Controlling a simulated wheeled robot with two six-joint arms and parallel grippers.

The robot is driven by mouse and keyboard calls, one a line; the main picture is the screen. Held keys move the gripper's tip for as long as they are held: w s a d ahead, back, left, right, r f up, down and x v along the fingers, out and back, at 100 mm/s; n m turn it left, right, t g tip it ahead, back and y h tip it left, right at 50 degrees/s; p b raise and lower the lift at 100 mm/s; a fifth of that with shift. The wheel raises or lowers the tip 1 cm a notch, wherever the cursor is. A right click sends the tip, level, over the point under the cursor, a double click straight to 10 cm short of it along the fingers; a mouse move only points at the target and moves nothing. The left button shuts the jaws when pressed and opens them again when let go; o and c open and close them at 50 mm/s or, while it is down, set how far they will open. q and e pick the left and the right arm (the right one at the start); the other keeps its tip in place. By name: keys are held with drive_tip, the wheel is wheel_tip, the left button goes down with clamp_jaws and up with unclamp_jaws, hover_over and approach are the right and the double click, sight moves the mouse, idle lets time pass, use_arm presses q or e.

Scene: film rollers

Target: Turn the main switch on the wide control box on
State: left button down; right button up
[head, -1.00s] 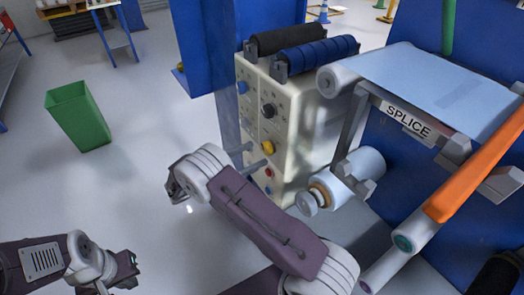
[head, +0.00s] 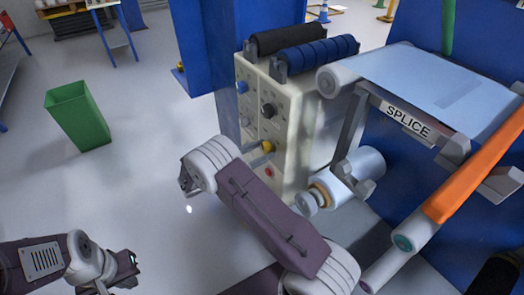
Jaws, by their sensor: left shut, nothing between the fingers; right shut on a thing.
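The wide control box (head: 303,125) is cream-coloured and stands in the middle of the head view. Its left face carries a blue knob (head: 243,87), a black knob (head: 268,110), a yellow knob (head: 269,146) and a red button (head: 268,171). No readable label shows which one is the main switch. My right gripper (head: 256,153) is at this face, its grey fingers at the yellow knob, shut on it. My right wrist and forearm hide the lower part of the face. My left gripper (head: 130,264) is shut and empty at the lower left, far from the box.
A black roller (head: 285,41) and a blue roller (head: 318,54) lie on top of the box. The splice table (head: 432,85), white rollers and an orange roller (head: 478,165) crowd the right side. A green bin (head: 78,117) stands left on otherwise open floor.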

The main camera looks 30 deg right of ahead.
drive_tip(key=m+b, duration=0.1)
drive_tip(key=m, duration=0.3)
drive_tip(key=shift+f, duration=0.1)
drive_tip(key=m+b, duration=0.1)
drive_tip(key=m, duration=0.2)
drive_tip(key=shift+b, duration=0.35)
drive_tip(key=m+b, duration=0.2)
drive_tip(key=m, duration=0.1)
drive_tip(key=shift+m+b, duration=1.1)
drive_tip(key=shift+m, duration=0.8)
drive_tip(key=o, duration=1.4)
drive_tip(key=shift+c, duration=0.2)
